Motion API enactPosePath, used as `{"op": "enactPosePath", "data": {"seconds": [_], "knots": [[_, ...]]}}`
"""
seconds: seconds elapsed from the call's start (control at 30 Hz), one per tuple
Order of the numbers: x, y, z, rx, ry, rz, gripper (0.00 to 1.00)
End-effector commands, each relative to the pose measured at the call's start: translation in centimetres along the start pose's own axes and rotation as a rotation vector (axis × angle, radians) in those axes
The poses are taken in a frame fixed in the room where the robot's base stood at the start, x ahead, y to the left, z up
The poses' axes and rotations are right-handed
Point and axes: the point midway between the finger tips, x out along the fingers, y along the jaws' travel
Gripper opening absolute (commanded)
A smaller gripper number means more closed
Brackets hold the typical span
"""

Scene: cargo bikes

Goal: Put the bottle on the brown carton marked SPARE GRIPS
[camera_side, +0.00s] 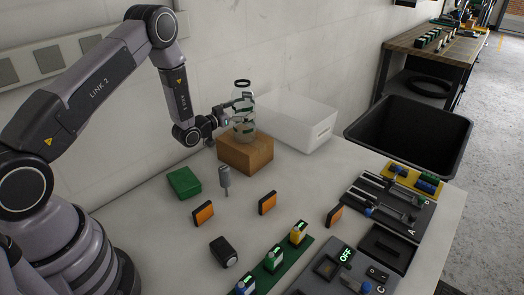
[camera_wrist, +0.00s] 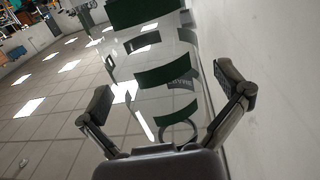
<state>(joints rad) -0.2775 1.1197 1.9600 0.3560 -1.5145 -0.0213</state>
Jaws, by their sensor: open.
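The clear bottle (camera_side: 243,118) with dark green bands and a dark cap stands upright on top of the brown carton (camera_side: 240,154) in the side view. The carton's marking is too small to read. My gripper (camera_side: 229,112) is level with the bottle and to its left, with its fingers close to the bottle's side. In the wrist view the bottle (camera_wrist: 165,75) is seen between the two spread fingers of my gripper (camera_wrist: 168,92), with space visible on both sides. The gripper is open and not clamped on the bottle.
A white box (camera_side: 298,122) stands just right of the carton, by the wall. A green box (camera_side: 184,182), a grey post (camera_side: 225,181) and orange blocks (camera_side: 267,203) stand in front. A black bin (camera_side: 410,130) is beyond the table's right edge.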

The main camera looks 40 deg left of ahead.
Motion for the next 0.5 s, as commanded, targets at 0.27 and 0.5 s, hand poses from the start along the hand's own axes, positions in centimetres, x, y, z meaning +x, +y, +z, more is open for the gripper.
{"op": "enactPosePath", "data": {"seconds": [0.27, 0.5], "knots": [[-5.5, -0.1, 0.2, -0.003, -0.008, -0.004, 0.99], [-10.1, -0.1, 0.2, -0.003, -0.006, -0.003, 0.99]]}}
